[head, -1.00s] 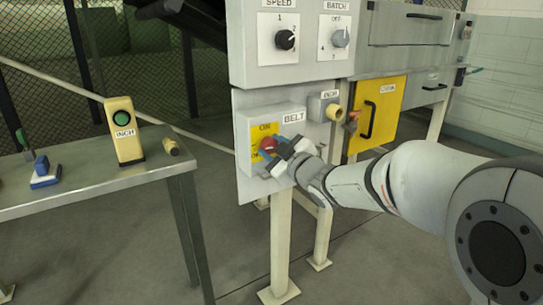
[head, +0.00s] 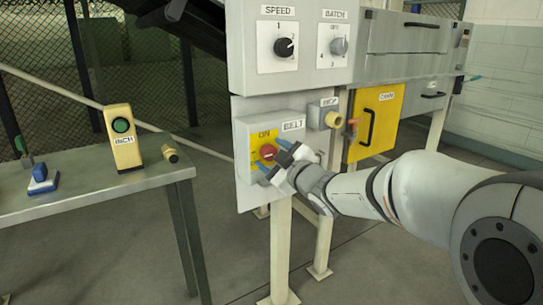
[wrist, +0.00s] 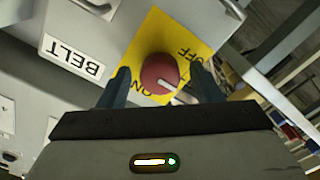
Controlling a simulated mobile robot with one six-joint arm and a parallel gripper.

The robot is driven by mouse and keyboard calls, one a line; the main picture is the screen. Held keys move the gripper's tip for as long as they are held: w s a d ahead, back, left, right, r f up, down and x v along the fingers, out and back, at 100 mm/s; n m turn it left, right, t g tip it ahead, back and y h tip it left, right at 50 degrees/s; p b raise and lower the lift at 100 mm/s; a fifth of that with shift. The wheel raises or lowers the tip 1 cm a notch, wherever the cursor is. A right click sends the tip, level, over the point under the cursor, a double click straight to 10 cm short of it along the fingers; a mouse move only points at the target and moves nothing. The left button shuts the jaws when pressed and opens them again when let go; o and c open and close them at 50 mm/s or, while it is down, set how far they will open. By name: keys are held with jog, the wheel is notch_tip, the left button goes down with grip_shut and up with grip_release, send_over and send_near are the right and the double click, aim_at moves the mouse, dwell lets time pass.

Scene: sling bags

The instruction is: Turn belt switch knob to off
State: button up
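The belt switch is a pale box with a BELT label (head: 293,125) and a yellow plate (head: 257,137) carrying a red knob (head: 267,152). In the wrist view the red knob (wrist: 159,74) has a white pointer mark facing the lower right. ON is printed at lower left of it and OFF at upper right. My gripper (head: 273,159) is open in front of the switch. In the wrist view its two dark fingers (wrist: 160,70) stand on either side of the knob, with gaps visible. Whether the tips reach past the knob's face is unclear.
Above is a panel with SPEED (head: 284,47) and BATCH (head: 339,46) knobs. An INCH fitting (head: 334,119) and a yellow door (head: 377,122) are to the right.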

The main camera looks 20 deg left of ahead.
jog(key=shift+s, duration=0.1)
jog(key=p+v, duration=0.1)
jog(key=v, duration=0.6)
jog(key=shift+s+d+p, duration=0.15)
jog(key=shift+d+p, duration=0.15)
jog(key=shift+p, duration=0.1)
jog(key=s+d+r+m+h+p, duration=0.1)
jog(key=d+r+m+h+p, duration=0.45)
jog(key=d+p, duration=0.35)
jog(key=s+d+r+m+h+p, duration=0.1)
jog(key=d+r+m+h+p, duration=0.4)
jog(key=d+p, duration=0.45)
jog(key=s+d+r+m+g+h+p, duration=0.1)
jog(key=s+d+r+m+g+p, duration=0.1)
jog(key=s, duration=0.5)
jog(key=s+d+r+m+g+h+p, duration=0.1)
jog(key=s+d+r+m+g+p, duration=0.1)
jog(key=s+d+m+g+p, duration=0.1)
jog(key=s+d+r+m+g+h+p, duration=0.1)
jog(key=s+d+g+p, duration=0.3)
jog(key=s+p, duration=0.4)
jog(key=s+d+r+m, duration=0.1)
jog(key=s, duration=0.1)
jog(key=shift+s+d+r+p, duration=0.15)
jog(key=shift+s+d+p, duration=0.15)
jog(key=shift+s+d, duration=0.1)
